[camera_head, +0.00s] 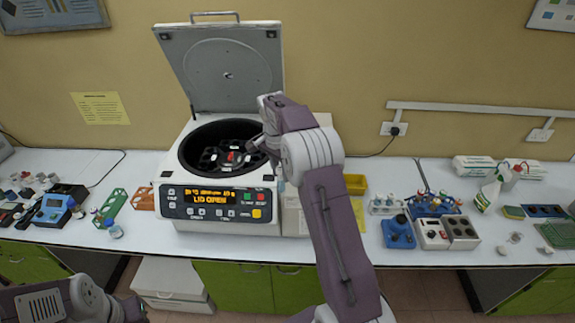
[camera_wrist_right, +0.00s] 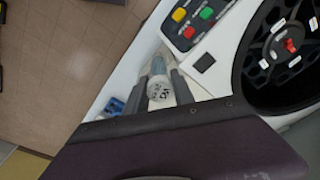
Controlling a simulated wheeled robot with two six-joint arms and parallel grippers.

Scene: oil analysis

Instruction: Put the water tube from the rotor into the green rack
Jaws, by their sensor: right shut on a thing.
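My right gripper (camera_head: 277,178) is at the right front of the open centrifuge, outside its bowl. In the right wrist view my right gripper (camera_wrist_right: 162,92) is shut on a tube with a white, marked cap (camera_wrist_right: 160,90); small writing on the cap is hard to read. The tube is hidden by the arm in the head view. The dark rotor (camera_head: 228,158) with its red centre sits in the bowl, and also shows in the wrist view (camera_wrist_right: 291,46). The green rack (camera_head: 110,206) stands on the bench left of the centrifuge.
The centrifuge (camera_head: 290,218) has its lid (camera_head: 228,75) raised. An orange rack (camera_head: 143,198) stands between it and the green rack. A small blue-capped bottle (camera_head: 115,231) stands before the green rack. A yellow bin (camera_head: 355,184) and blue devices (camera_head: 398,231) are to the right.

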